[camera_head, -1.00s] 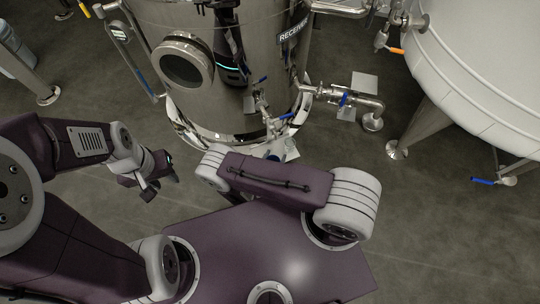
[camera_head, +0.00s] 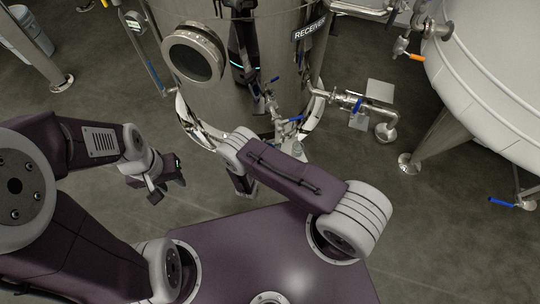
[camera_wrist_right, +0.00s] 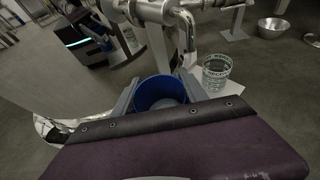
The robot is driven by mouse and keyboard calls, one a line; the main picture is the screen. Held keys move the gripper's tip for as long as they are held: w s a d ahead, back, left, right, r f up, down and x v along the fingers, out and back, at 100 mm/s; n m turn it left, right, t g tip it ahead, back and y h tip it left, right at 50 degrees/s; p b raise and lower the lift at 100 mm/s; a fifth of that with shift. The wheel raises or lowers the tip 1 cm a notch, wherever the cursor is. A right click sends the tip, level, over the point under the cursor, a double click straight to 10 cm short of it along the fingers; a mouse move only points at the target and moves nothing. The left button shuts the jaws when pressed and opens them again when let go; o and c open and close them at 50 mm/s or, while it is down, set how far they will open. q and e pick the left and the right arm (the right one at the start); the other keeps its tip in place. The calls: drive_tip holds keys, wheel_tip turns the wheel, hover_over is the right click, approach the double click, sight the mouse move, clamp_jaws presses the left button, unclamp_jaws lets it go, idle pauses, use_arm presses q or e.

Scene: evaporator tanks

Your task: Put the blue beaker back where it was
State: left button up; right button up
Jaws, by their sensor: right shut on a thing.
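In the right wrist view, the blue beaker (camera_wrist_right: 160,93) sits between the two grey fingers of my right gripper (camera_wrist_right: 158,100), which is shut on it. I look into its open top; its lower part is hidden by the gripper body. In the head view the beaker is not visible, and my right arm covers the area around it. My left gripper (camera_head: 160,187) hangs empty over the floor at the left; I cannot tell how far its fingers are apart.
A clear marked beaker (camera_wrist_right: 216,72) stands on a white surface (camera_wrist_right: 205,93) just right of the blue beaker, under a steel pipe (camera_wrist_right: 188,32). The receiver tank (camera_head: 275,60) with valves stands ahead. A steel bowl (camera_wrist_right: 273,27) is farther right. Floor at left is open.

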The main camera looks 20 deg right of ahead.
drive_tip(key=shift+w, duration=0.15)
wheel_tip(320, 180, down, 4)
drive_tip(key=b, duration=0.3)
drive_tip(key=shift+f, duration=0.25)
drive_tip(key=shift+r, duration=0.25)
drive_tip(key=shift+f, duration=0.25)
drive_tip(key=o, duration=1.5)
drive_tip(key=shift+r, duration=0.1)
